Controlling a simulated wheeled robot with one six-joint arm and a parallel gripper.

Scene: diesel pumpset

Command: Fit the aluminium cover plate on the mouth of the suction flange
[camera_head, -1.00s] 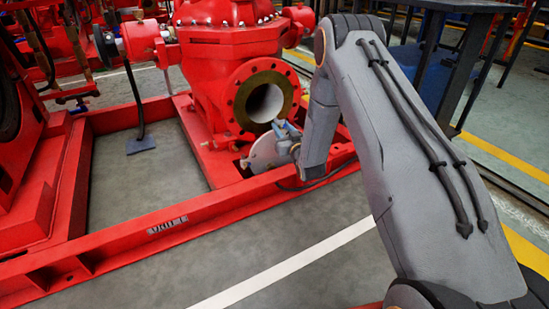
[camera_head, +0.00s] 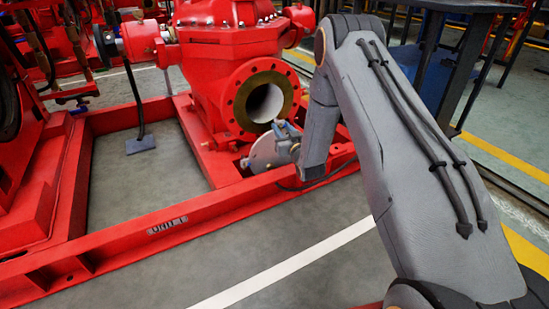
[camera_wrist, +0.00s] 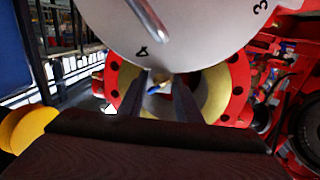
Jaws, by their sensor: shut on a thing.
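The aluminium cover plate (camera_head: 264,153) is a round silver disc held in my gripper (camera_head: 287,138), below and a little right of the flange mouth. In the wrist view the plate (camera_wrist: 190,28) fills the top, with a handle bar and the marks "3" and "4" on its face. My gripper's fingers (camera_wrist: 160,98) are shut, and the exact grip point is hidden. The red suction flange (camera_head: 232,97) has an open round mouth with a brass-coloured face and bolt holes around it. In the wrist view the flange (camera_wrist: 238,88) lies behind the plate, which covers part of it.
The red base frame (camera_head: 180,222) runs in front of and below the pump. Its front rail passes close under the plate. A dark table (camera_head: 447,5) stands at the back right. The floor in front of the rail is clear.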

